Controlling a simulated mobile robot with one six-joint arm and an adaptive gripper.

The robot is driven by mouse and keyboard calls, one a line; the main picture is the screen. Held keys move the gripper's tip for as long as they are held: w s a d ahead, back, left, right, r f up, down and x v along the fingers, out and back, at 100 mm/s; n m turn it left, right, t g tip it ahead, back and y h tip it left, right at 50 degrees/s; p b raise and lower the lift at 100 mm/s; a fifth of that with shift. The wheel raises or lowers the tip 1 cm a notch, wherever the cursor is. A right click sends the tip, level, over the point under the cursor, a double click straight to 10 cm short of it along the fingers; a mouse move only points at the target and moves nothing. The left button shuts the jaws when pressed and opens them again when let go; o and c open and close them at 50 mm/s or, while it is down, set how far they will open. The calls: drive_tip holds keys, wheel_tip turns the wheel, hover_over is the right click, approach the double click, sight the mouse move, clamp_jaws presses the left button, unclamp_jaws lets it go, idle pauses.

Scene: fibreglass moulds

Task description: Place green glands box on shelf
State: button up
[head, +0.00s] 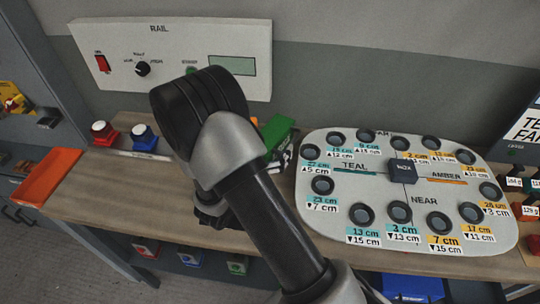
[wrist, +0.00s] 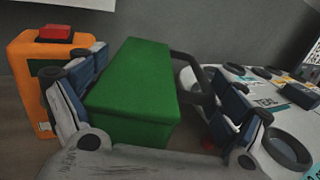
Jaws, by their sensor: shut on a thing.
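The green box (wrist: 135,85) sits between the two fingers of my gripper (wrist: 158,70) in the wrist view, and the gripper is shut on it. No label can be read on it. In the head view, part of the green box (head: 279,137) shows just right of my arm, above the workbench, left of the white panel. My arm hides the rest of the box and most of the gripper there. Below the bench top, a low storage level holds a red-marked bin (head: 146,248), a blue-marked bin (head: 190,257) and a green-marked bin (head: 238,265).
The white panel (head: 345,215) with several round holes covers the bench's right side. An orange tray (head: 48,178) lies at the left end. Red (head: 103,132) and blue (head: 144,137) capped items stand at the back. The wooden bench top (head: 110,190) is clear at front left.

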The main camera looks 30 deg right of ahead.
drive_tip(key=shift+f+b, duration=0.55)
drive_tip(key=shift+f, duration=1.2)
drive_tip(key=shift+f, duration=0.2)
drive_tip(key=o, duration=0.9)
drive_tip(key=shift+o, duration=0.7)
drive_tip(key=shift+r, duration=0.1)
